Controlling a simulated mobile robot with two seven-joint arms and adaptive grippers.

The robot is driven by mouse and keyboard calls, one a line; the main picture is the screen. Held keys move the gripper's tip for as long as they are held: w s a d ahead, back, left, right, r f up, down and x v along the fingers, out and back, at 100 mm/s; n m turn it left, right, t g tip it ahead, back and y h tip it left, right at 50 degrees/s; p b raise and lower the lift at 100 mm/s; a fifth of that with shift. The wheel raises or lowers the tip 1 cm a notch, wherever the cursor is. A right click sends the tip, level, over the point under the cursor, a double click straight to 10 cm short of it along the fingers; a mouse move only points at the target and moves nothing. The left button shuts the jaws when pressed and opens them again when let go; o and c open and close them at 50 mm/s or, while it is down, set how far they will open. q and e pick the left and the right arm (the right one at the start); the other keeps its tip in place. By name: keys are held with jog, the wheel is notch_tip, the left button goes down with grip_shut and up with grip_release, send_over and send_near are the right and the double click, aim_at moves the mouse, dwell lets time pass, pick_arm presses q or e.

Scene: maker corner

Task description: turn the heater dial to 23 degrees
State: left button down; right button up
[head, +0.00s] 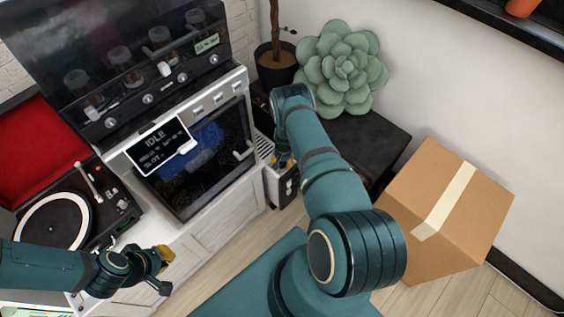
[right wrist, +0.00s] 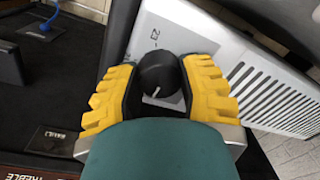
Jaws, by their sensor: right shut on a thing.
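The heater dial (right wrist: 158,72) is a round black knob with a white pointer line, in the middle of the right wrist view. It sits on the white heater (right wrist: 208,48), which has vent slots on the right. A printed "23" shows just above the dial. My right gripper (right wrist: 158,88) is shut on the dial, with yellow fingers on both sides. In the head view, the right gripper (head: 284,160) is at the heater (head: 274,190), mostly hidden by my arm; the dial cannot be seen there. My left gripper (head: 163,268) is open and empty at the lower left.
A black oven-like machine (head: 205,155) with a display reading "IDLE" stands left of the heater. A turntable (head: 55,222) is at the left. A dark cabinet (head: 365,140) carries a succulent (head: 343,70). A cardboard box (head: 440,210) is at the right.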

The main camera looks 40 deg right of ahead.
jog(key=m, duration=0.4)
jog(key=shift+s+f+m, duration=0.1)
jog(key=shift+s+m, duration=0.05)
jog(key=shift+m, duration=0.25)
jog(key=shift+a, duration=0.1)
dwell(0.3)
jog(key=o, duration=1.2)
jog(key=shift+r, duration=0.65)
jog(key=r, duration=1)
jog(key=shift+s+r, duration=0.3)
jog(key=shift+r, duration=0.1)
